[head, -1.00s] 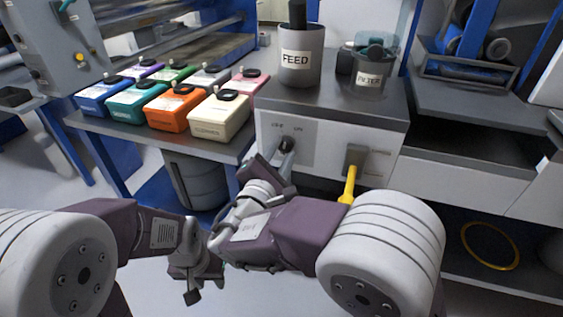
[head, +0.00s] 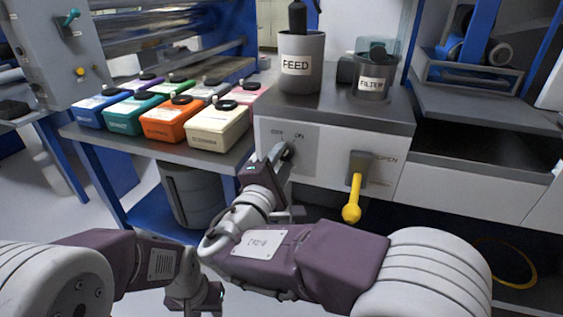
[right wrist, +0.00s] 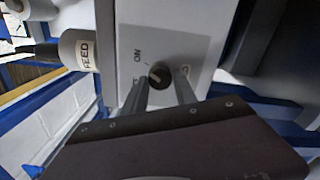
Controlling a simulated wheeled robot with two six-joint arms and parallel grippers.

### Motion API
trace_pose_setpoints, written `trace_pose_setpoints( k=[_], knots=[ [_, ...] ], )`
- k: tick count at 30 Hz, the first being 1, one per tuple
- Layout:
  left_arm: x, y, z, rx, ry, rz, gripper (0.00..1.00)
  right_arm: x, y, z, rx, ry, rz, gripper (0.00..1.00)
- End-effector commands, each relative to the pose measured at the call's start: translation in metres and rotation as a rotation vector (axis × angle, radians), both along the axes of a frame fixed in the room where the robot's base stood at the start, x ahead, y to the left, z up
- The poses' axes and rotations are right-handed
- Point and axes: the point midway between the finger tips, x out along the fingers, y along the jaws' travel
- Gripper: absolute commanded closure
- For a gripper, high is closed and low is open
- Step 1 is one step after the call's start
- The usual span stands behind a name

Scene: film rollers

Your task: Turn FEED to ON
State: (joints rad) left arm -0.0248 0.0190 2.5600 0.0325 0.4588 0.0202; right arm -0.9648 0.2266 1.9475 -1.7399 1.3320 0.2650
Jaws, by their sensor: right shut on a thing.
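The FEED switch is a dark round knob (head: 288,152) on the grey plate of the cabinet front, below the cup labelled FEED (head: 300,66). OFF is printed at its upper left and ON at its upper right in the head view. My right gripper (head: 280,158) is at the knob. In the right wrist view its two fingers stand either side of the knob (right wrist: 159,75), and it is shut on it. A light mark shows on the knob, but which label it points to is unclear. My left gripper (head: 194,300) hangs low, away from the cabinet; its jaws are unclear.
A yellow lever (head: 353,200) hangs down to the right, below the label OPEN. A FILTER cup (head: 371,82) stands on the cabinet top. Several coloured boxes, including a cream one (head: 218,128), fill the shelf at left. A grey bin (head: 190,195) stands below.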

Motion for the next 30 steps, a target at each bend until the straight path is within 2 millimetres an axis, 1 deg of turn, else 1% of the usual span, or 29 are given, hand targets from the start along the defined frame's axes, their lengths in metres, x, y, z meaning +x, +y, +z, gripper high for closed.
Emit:
trace_pose_setpoints(
  k=[6,7,8,9,17,20,23,27,30],
  knots=[
    [0.0,0.0,0.0,0.0,0.0,0.0,0.64,0.0,0.0,-0.002,0.001,0.003,0.001,1.0],
    [0.0,0.0,0.0,0.0,0.0,0.0,0.64,0.0,0.0,-0.002,0.001,0.003,0.001,0.64],
    [0.0,0.0,0.0,0.0,0.0,0.0,0.64,0.0,0.0,-0.002,0.001,0.003,0.001,0.55],
    [0.0,0.0,0.0,0.0,0.0,0.0,0.64,0.0,0.0,-0.001,0.001,0.003,0.001,0.45],
    [0.0,0.0,0.0,0.0,0.0,0.0,0.64,0.0,0.0,-0.001,0.0,0.001,0.001,0.45],
    [0.0,0.0,0.004,0.0,0.0,0.0,0.64,-0.005,0.003,0.001,0.0,0.003,0.003,0.45],
    [0.0,0.0,0.016,0.0,0.0,0.0,0.64,-0.022,0.009,0.005,-0.002,0.003,0.007,0.45],
    [0.0,0.0,0.032,0.0,0.0,0.0,0.64,-0.053,0.019,0.005,-0.002,0.004,0.007,0.45],
    [0.0,0.0,0.039,0.0,0.0,0.0,0.64,-0.071,0.024,0.004,-0.003,0.003,0.005,0.45]
  ],
)
